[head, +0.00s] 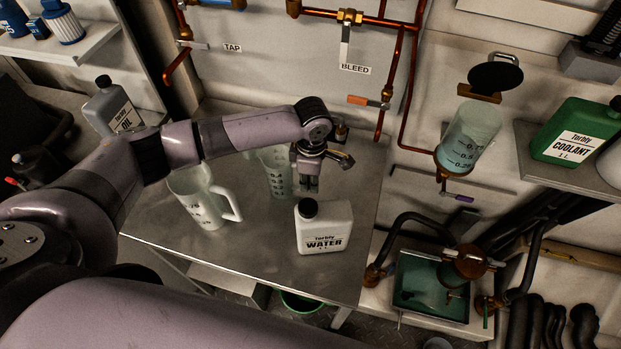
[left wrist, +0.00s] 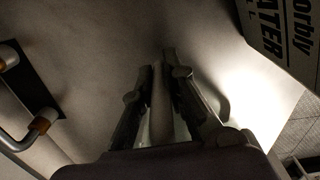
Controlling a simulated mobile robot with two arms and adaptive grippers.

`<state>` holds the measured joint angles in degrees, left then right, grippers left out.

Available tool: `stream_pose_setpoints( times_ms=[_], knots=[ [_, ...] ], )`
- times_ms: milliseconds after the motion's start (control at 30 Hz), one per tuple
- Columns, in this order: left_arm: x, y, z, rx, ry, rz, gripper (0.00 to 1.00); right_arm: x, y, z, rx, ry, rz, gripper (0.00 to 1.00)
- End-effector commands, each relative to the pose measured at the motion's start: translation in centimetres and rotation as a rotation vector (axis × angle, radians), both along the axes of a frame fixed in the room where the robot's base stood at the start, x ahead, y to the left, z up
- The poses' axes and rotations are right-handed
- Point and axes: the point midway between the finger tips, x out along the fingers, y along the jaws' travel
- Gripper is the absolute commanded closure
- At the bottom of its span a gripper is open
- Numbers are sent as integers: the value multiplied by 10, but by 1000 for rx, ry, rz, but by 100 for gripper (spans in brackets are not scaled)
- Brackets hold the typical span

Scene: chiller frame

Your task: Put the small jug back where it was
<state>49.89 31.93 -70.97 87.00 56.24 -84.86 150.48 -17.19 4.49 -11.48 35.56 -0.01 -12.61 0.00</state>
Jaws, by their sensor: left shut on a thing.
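The small jug (head: 274,180), pale and clear with dark marks, stands at the back of the metal table, partly hidden by my arm. A larger-looking clear jug (head: 204,207) with its handle to the right stands to its front left. My left gripper (head: 309,185) points down just right of the small jug, behind the water bottle. In the left wrist view my left gripper (left wrist: 167,105) is shut on an upright pale strip, which looks like the jug's handle. The jug's body is mostly hidden there. My right gripper is out of view.
A white water bottle (head: 324,228) stands on the table (head: 270,262) close in front of my left gripper. A grey oil bottle (head: 111,108) is at the left. Copper pipes (head: 385,85) run behind. A green coolant bottle (head: 577,132) stands on the right shelf.

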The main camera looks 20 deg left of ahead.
Motion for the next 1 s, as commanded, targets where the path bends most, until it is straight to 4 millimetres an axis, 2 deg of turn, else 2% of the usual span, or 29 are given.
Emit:
stream_pose_setpoints(
  times_ms=[233, 267, 533, 867, 1000],
  knots=[
    [0, 0, -2, -1, 0, 1, 100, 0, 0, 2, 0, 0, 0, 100],
    [0, 0, -2, -1, 0, 1, 86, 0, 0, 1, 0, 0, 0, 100],
    [0, 0, -2, -1, 0, 0, 68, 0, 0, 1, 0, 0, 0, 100],
    [1, 0, -1, -1, -1, 0, 68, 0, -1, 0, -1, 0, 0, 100],
    [1, -1, 14, -3, -1, 0, 68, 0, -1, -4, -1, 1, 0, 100]
  ],
)
